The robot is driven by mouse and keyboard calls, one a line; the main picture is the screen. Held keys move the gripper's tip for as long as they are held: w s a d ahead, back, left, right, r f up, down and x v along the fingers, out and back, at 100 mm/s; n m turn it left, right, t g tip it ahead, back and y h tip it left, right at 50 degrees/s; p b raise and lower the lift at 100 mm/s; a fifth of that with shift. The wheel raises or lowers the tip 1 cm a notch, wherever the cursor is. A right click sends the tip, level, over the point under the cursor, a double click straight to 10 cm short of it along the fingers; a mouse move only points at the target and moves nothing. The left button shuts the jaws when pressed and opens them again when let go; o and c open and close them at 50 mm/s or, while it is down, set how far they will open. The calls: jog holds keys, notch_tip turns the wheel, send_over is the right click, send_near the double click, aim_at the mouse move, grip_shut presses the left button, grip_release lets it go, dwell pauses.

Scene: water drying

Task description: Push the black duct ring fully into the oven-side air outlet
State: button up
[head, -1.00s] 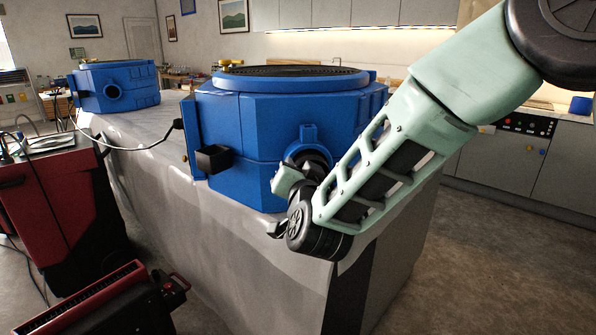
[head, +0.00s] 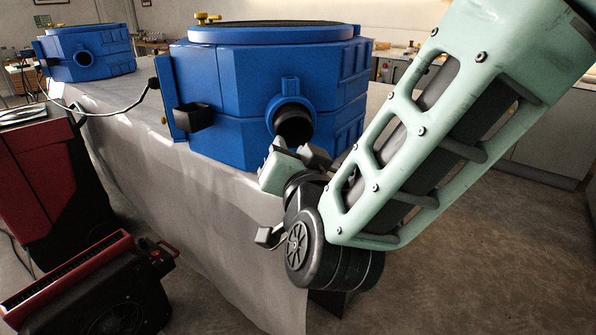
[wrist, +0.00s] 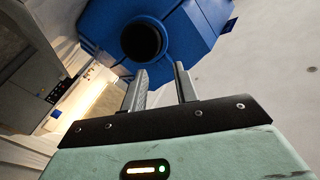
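The blue oven (head: 235,95) stands on the covered table, with a round air outlet (head: 291,87) on its front face. A black ring (head: 294,124) shows in the outlet's mouth; how deep it sits I cannot tell. In the wrist view the outlet's black ring (wrist: 143,40) faces me, just beyond the fingertips. My gripper (wrist: 160,67) is open; its two grey fingers are apart with nothing between them. In the head view my gripper (head: 316,157) is just below and right of the outlet, partly hidden by my own wrist.
A second blue oven (head: 85,52) stands farther back left. A black box (head: 192,117) with a cable is on the near oven's left side. A red machine (head: 85,290) and a red cabinet (head: 45,185) stand on the floor at left. Floor at right is clear.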

jog(key=shift+v, duration=2.15)
jog(key=shift+w, duration=0.1)
grip_shut()
jog(key=d+p+x, duration=0.3)
jog(key=p+x, duration=1.1)
jog(key=shift+w, duration=0.35)
jog(key=shift+r, duration=0.1)
